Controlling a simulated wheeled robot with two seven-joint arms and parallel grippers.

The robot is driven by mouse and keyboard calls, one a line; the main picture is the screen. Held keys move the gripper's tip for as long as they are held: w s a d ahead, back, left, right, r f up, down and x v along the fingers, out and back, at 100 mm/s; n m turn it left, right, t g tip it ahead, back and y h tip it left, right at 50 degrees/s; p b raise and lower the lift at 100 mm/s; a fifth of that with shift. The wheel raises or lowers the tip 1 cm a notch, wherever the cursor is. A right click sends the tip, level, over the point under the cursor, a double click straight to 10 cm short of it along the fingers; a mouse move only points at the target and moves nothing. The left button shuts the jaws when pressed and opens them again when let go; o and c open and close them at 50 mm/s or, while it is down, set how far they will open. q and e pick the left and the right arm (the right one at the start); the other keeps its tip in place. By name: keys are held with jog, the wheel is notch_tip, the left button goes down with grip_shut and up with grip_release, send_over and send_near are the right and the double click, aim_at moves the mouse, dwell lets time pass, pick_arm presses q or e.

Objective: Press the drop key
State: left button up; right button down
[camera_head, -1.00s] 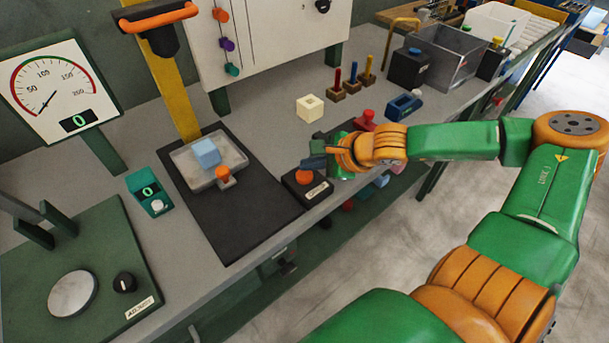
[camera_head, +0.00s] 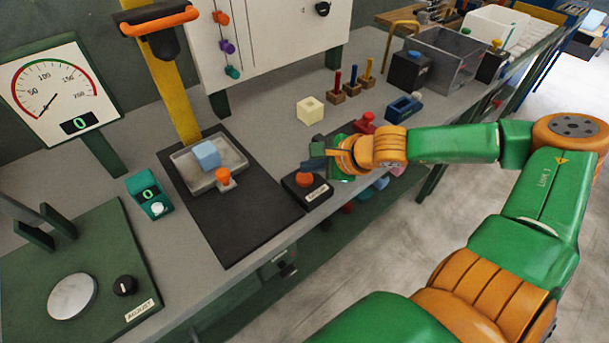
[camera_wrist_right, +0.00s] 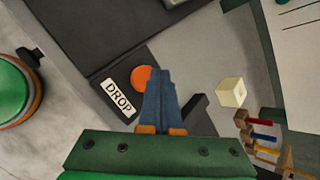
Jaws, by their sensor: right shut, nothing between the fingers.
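The drop key is an orange round button (camera_head: 305,179) on a black box with a white label, at the front edge of the bench. In the right wrist view the button (camera_wrist_right: 142,77) sits beside the label reading DROP (camera_wrist_right: 118,98). My right gripper (camera_head: 308,164) is shut and empty, with its fingertips just above and behind the button in the head view. In the right wrist view its blue fingers (camera_wrist_right: 160,80) lie right next to the button and partly overlap its edge. I cannot tell whether they touch it.
Left of the key, a black base (camera_head: 228,228) carries a grey tray (camera_head: 186,177) with a blue foam block (camera_head: 206,154) under a yellow press column (camera_head: 170,90). A cream block (camera_head: 310,110) stands behind my right gripper. A dial gauge (camera_head: 55,90) stands at left.

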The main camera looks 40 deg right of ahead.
aim_at(309, 178)
dwell(0.8)
jog(key=shift+f+b, duration=0.45)
jog(key=shift+b, duration=0.15)
jog(key=shift+f+b, duration=0.5)
jog(key=shift+b, duration=0.1)
dwell(0.4)
dwell(0.4)
jog(key=shift+r+p, duration=0.8)
jog(key=shift+r, duration=0.15)
notch_tip(309, 178, up, 5)
jog(key=p, duration=0.5)
jog(key=shift+r, duration=0.15)
